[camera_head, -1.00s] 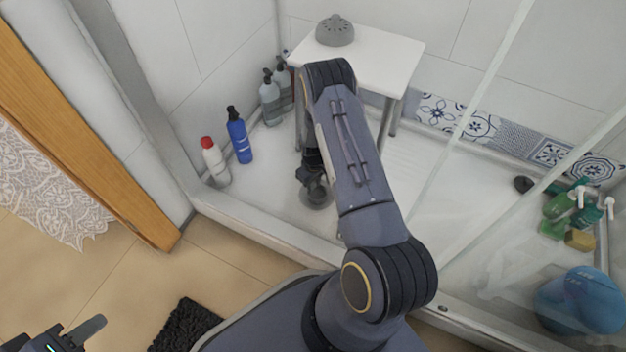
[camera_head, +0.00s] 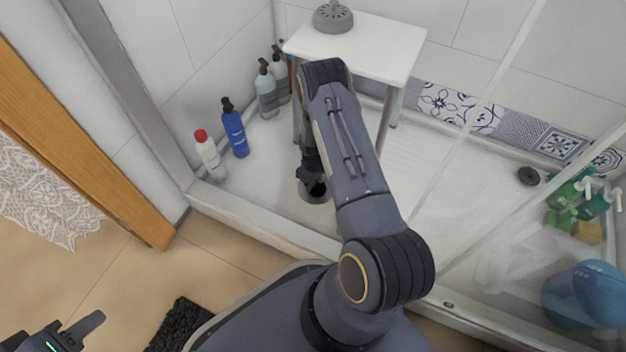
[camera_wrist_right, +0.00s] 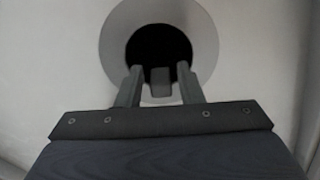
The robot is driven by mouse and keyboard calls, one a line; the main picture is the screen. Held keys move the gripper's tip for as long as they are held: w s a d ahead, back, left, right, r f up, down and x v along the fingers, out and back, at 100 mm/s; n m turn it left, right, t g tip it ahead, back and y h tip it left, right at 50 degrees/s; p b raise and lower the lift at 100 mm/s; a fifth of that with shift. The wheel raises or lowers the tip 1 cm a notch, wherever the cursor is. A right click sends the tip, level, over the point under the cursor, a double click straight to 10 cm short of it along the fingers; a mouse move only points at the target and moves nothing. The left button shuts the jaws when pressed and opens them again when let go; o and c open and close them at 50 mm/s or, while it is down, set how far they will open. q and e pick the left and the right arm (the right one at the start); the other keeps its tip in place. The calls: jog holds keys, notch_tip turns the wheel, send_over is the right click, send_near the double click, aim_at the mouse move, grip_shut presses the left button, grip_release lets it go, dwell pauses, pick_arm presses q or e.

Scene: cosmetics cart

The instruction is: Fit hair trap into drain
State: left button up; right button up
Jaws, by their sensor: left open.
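The drain (camera_head: 314,193) is a round dark hole with a grey rim in the white shower floor; it fills the upper middle of the right wrist view (camera_wrist_right: 159,20). My right gripper (camera_wrist_right: 160,88) is over it, with its fingers apart over the hole's near edge. A small grey block (camera_wrist_right: 160,80) shows between the fingers, touching neither; I cannot tell what it is. A grey domed piece with holes and a knob, likely the hair trap (camera_head: 332,17), stands on the white stool. My left gripper (camera_head: 75,335) is open and empty at the lower left, far from both.
The white stool (camera_head: 385,45) stands behind my right arm. A white bottle with a red cap (camera_head: 210,157), a blue bottle (camera_head: 235,133) and pump bottles (camera_head: 266,92) line the left wall. A dark round item (camera_head: 528,176) lies at right. A glass panel and raised sill (camera_head: 255,225) bound the shower.

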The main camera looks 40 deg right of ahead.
notch_tip(320, 180, up, 12)
jog(key=p, duration=0.5)
jog(key=shift+w+r, duration=0.25)
jog(key=shift+w, duration=0.05)
